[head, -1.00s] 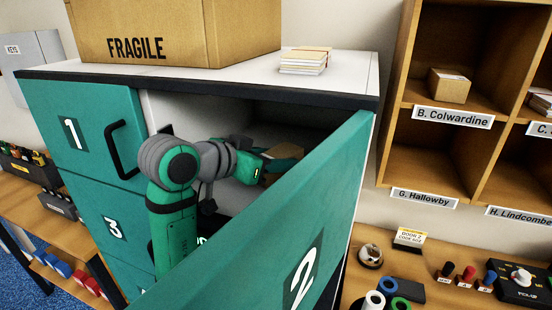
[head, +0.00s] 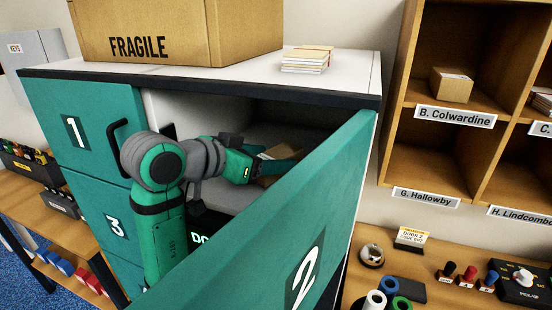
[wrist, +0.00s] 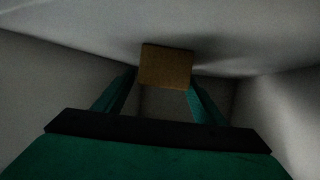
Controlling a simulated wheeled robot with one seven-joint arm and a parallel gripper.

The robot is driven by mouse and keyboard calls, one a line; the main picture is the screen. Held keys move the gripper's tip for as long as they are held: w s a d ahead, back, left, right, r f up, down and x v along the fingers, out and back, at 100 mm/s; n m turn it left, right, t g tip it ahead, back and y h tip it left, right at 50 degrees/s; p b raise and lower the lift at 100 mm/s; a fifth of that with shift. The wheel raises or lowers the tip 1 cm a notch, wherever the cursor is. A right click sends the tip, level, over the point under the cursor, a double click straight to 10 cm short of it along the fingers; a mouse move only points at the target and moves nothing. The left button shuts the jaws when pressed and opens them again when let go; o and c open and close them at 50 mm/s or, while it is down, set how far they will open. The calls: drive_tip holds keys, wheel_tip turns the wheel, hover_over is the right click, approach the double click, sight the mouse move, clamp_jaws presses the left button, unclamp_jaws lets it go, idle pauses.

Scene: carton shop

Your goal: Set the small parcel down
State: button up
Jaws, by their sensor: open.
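The small parcel (head: 283,151), a brown carton, is inside the open compartment behind door 2 (head: 290,235). My gripper (head: 284,163) reaches into that compartment, with the parcel at its fingers. In the wrist view the parcel (wrist: 166,66) shows as a plain brown face between and just beyond the two open green fingertips (wrist: 162,80). Dark gaps show beside it, and I cannot tell whether a finger touches it. Its underside and its contact with the compartment floor are hidden.
Door 2 stands open in front of my arm and hides part of the compartment. Pale walls and a ceiling enclose my gripper closely. A FRAGILE carton (head: 170,30) and a stack of envelopes (head: 307,59) sit on the locker top (head: 345,75). Wooden pigeonholes (head: 437,150) stand at right.

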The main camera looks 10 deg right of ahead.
drive_tip(key=v, duration=0.9)
drive_tip(key=shift+s+a+r, duration=0.1)
drive_tip(key=shift+a+r, duration=0.05)
drive_tip(key=shift+a, duration=0.15)
